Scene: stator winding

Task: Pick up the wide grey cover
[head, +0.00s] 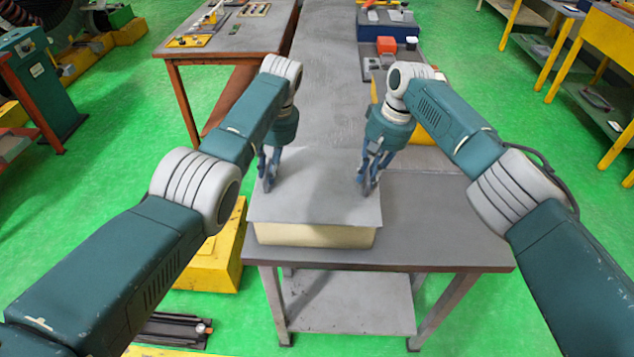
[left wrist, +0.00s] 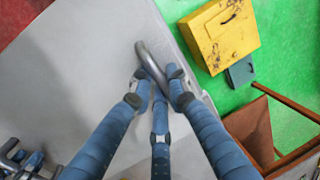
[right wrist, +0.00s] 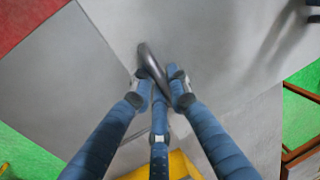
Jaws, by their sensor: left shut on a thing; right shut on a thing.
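The wide grey cover (head: 315,200) is a flat grey plate lying level on top of a cream box (head: 315,235) on the grey table. My left gripper (head: 268,180) is at the cover's left side, shut on a dark curved handle (left wrist: 151,65) that stands up from the cover. My right gripper (head: 367,185) is at the cover's right side, shut on a second dark curved handle (right wrist: 152,65). The cover's surface also fills much of the left wrist view (left wrist: 70,80). Whether the cover touches the box rim all round is hidden.
The grey table (head: 440,235) has bare room right of the box. A yellow box (head: 215,265) stands on the green floor at left. A brown-edged bench (head: 225,40) stands behind left. A red item (head: 386,45) sits further back.

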